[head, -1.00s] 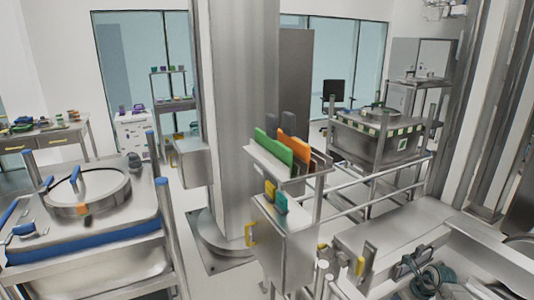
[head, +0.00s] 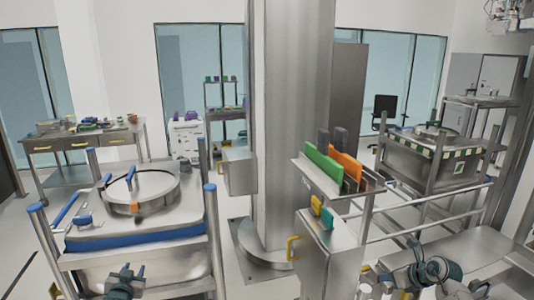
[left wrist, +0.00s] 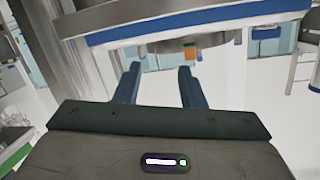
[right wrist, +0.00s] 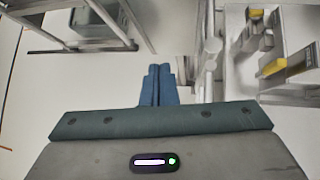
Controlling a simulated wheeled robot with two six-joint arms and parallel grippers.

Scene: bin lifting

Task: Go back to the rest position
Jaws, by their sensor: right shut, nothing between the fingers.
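My left gripper (left wrist: 159,75) is open and empty in the left wrist view, its two dark fingers clearly apart. The bin (head: 140,192), a steel one with a round lid and blue trim, stands in a frame at the left of the head view. Its blue-trimmed underside (left wrist: 200,22) shows beyond the fingers in the left wrist view. My right gripper (right wrist: 158,82) is shut and empty, its blue fingers together above pale floor. In the head view, parts of my left arm (head: 124,284) and right arm (head: 428,268) show at the bottom edge.
A thick steel column (head: 290,120) stands in the middle. A rack (head: 328,245) with green and orange panels is right of it. Another bin (head: 430,160) with striped trim sits on a frame at the right. A table (head: 85,142) with small items is at the back left.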

